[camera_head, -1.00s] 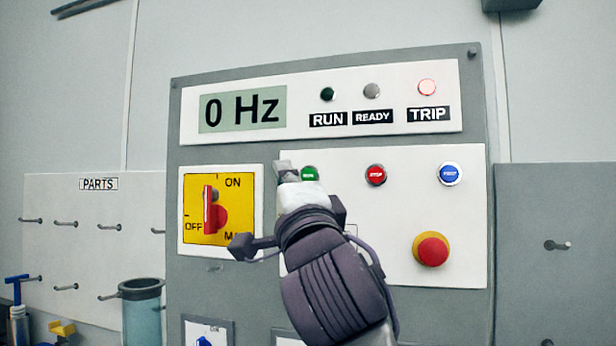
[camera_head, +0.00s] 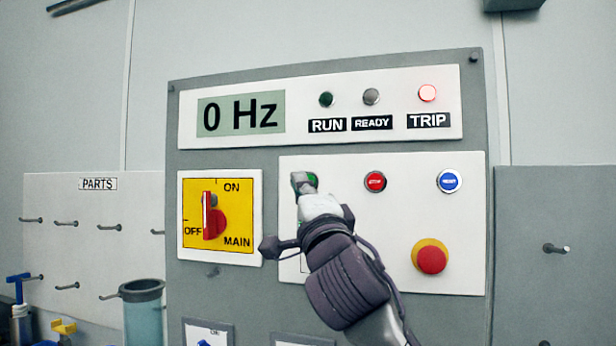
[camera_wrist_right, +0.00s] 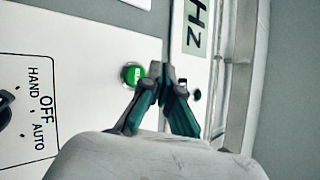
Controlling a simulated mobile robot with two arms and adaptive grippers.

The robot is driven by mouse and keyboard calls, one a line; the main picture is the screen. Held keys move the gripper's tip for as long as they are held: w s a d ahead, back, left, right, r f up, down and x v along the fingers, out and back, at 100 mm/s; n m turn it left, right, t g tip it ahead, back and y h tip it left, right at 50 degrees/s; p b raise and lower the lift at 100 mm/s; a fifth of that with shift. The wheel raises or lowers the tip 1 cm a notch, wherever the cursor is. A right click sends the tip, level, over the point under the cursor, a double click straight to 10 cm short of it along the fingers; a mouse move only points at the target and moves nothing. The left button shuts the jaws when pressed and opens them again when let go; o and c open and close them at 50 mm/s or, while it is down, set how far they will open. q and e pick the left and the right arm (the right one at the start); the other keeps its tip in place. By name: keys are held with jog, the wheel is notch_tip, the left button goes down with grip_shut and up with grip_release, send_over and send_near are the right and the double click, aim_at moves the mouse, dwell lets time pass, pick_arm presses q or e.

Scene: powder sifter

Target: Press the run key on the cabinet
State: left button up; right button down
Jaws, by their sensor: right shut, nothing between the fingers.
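The cabinet (camera_head: 330,62) has a white key panel (camera_head: 400,220). On it the green run key (camera_head: 312,180) is mostly hidden behind my right gripper (camera_head: 303,182) in the head view; only a green sliver shows. In the right wrist view the green key (camera_wrist_right: 132,74) is in plain sight, just left of the shut, empty fingertips (camera_wrist_right: 167,72). I cannot tell whether the fingertips touch the panel. The display (camera_head: 240,113) reads 0 Hz. My left gripper is not in view.
A red stop key (camera_head: 375,182), a blue key (camera_head: 449,181) and a red emergency button (camera_head: 431,259) are to the right. The main switch (camera_head: 212,216) stands upright on a yellow plate at left. A pegboard (camera_head: 85,235) and a cylinder (camera_head: 142,320) are further left.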

jog(key=shift+w+d, duration=0.1)
jog(key=shift+w, duration=0.6)
jog(key=shift+w+d, duration=0.1)
jog(key=shift+w, duration=0.05)
dwell(0.9)
jog(key=shift+w, duration=0.25)
jog(key=shift+w+d, duration=0.25)
jog(key=shift+w, duration=0.15)
dwell(0.8)
jog(key=shift+s, duration=0.1)
jog(key=shift+s+a, duration=0.25)
jog(key=shift+s, duration=0.4)
jog(key=shift+s+f+b, duration=0.1)
jog(key=shift+s+b, duration=0.05)
jog(key=shift+b, duration=0.15)
